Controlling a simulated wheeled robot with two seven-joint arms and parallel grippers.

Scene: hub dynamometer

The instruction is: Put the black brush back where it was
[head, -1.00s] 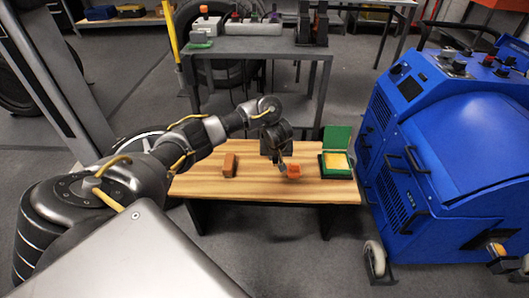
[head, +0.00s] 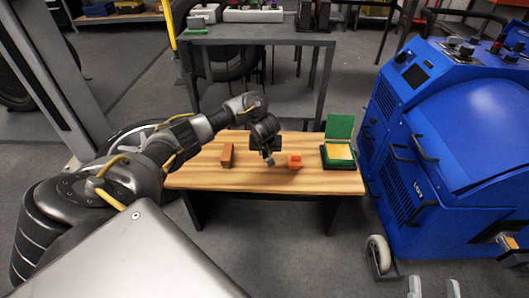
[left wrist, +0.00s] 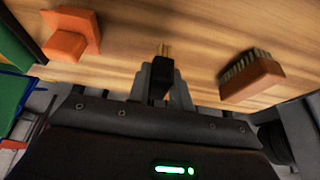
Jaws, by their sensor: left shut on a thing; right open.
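My left gripper (head: 269,160) is over the wooden bench between a brown block-like brush and an orange object. In the left wrist view, the left gripper (left wrist: 163,85) is shut on the small black brush (left wrist: 163,66), whose tan bristles point away from the jaws. In the head view the black brush is too small to make out clearly. I cannot tell whether its bristles touch the wood. Two pale fingertips of my right gripper (head: 434,287) show apart and empty at the bottom right edge, away from the bench.
The wooden bench (head: 200,180) carries the brown brush (head: 227,155), the orange object (head: 295,161) and an open green box (head: 340,163) with a yellow inside. The brown brush also shows in the left wrist view (left wrist: 250,78). A blue machine (head: 450,140) stands at right.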

